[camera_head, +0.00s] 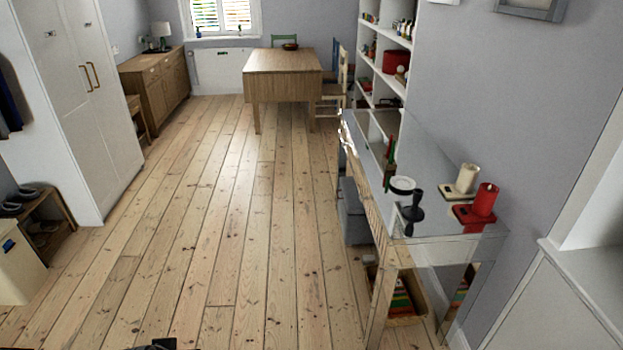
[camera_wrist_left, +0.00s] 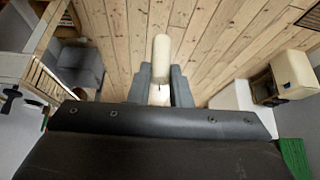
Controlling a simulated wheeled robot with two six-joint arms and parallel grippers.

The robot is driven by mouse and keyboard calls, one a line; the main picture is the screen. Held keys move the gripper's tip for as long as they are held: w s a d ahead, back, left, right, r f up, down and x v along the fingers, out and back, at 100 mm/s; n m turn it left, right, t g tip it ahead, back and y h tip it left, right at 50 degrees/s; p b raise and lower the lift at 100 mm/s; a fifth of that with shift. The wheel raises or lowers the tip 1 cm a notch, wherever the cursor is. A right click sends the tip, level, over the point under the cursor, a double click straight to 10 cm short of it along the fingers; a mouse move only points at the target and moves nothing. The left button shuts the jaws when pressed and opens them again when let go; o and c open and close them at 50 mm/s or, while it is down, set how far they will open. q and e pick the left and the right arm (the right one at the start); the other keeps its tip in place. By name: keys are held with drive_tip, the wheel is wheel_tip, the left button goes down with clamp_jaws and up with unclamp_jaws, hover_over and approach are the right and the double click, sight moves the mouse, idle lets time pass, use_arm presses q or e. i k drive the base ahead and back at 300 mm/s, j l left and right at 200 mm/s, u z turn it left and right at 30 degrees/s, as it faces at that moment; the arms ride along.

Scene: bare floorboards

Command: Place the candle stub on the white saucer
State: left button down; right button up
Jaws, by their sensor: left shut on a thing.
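A cream candle stub (camera_wrist_left: 161,58) shows in the left wrist view, pinched between the two grey fingers of my left gripper (camera_wrist_left: 161,82). Its far end sticks out beyond the fingertips, over floorboards. In the head view only a small dark piece that seems part of my left arm (camera_head: 163,344) shows at the bottom edge; the candle stub is out of that view. A small round white saucer (camera_head: 402,185) lies on the glass-topped console table (camera_head: 443,250) at the right, far from that piece. My right gripper is in neither view.
A basket (camera_head: 405,312) sits under the console. The floor (camera_head: 225,220) in the middle is clear; a white wardrobe (camera_head: 85,100) stands left.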

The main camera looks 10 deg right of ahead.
sight(403, 184)
drive_tip(key=i+u, duration=0.2)
drive_tip(key=i, duration=1.15)
drive_tip(key=i+z, duration=0.2)
drive_tip(key=z, duration=0.2)
drive_tip(key=i+z, duration=0.2)
drive_tip(key=z, duration=0.15)
drive_tip(key=i+j+z, duration=0.15)
drive_tip(key=z, duration=0.25)
drive_tip(key=i+j+z, duration=0.15)
drive_tip(key=z, duration=0.2)
drive_tip(key=i+j+z, duration=0.1)
drive_tip(key=i+z, duration=0.15)
drive_tip(key=z, duration=0.15)
drive_tip(key=i+j+z, duration=0.1)
drive_tip(key=z, duration=0.3)
drive_tip(key=i+j+z, duration=0.45)
drive_tip(key=z, duration=0.3)
